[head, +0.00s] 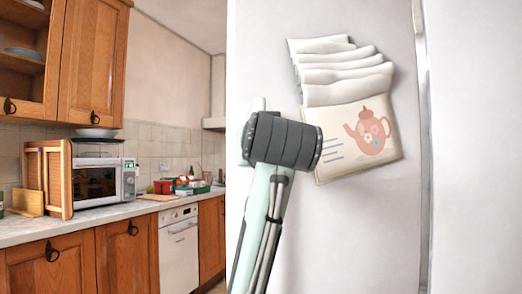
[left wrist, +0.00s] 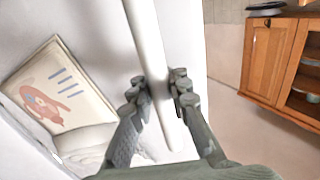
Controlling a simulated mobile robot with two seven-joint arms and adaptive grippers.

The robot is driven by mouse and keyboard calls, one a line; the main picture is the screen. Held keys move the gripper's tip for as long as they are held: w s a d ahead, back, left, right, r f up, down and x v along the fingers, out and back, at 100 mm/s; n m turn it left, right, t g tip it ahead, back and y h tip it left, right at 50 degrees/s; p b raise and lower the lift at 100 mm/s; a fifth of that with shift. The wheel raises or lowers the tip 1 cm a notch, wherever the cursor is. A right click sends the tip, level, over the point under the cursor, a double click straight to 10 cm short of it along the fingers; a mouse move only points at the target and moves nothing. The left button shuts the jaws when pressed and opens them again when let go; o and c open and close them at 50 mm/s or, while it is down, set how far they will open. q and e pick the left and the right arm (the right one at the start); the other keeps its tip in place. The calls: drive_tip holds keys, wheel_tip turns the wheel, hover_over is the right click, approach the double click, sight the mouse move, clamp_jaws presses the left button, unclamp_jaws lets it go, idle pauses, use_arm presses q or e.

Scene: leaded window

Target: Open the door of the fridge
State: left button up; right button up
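The fridge (head: 375,225) is the large white front filling the right half of the head view. Its door looks closed. A pale bar handle (left wrist: 145,35) runs through the left wrist view, standing off the white door (left wrist: 85,25). My left gripper (left wrist: 159,88) has one finger on each side of this bar, both apparently touching it. In the head view, my left arm covers most of the handle, and the gripper itself is hidden. My right gripper is in neither view.
A cloth with a teapot picture (head: 360,140) hangs on the fridge front beside my arm. It also shows in the left wrist view (left wrist: 65,85). A counter (head: 100,217) with a microwave (head: 100,182) and wooden cabinets (head: 125,255) stands left of the fridge.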

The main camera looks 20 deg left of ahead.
use_arm(q)
drive_tip(key=o, duration=0.6)
drive_tip(key=shift+s+a, duration=0.15)
drive_tip(key=shift+a, duration=0.15)
drive_tip(key=shift+c, duration=0.2)
drive_tip(key=shift+d, duration=0.15)
drive_tip(key=v, duration=1.2)
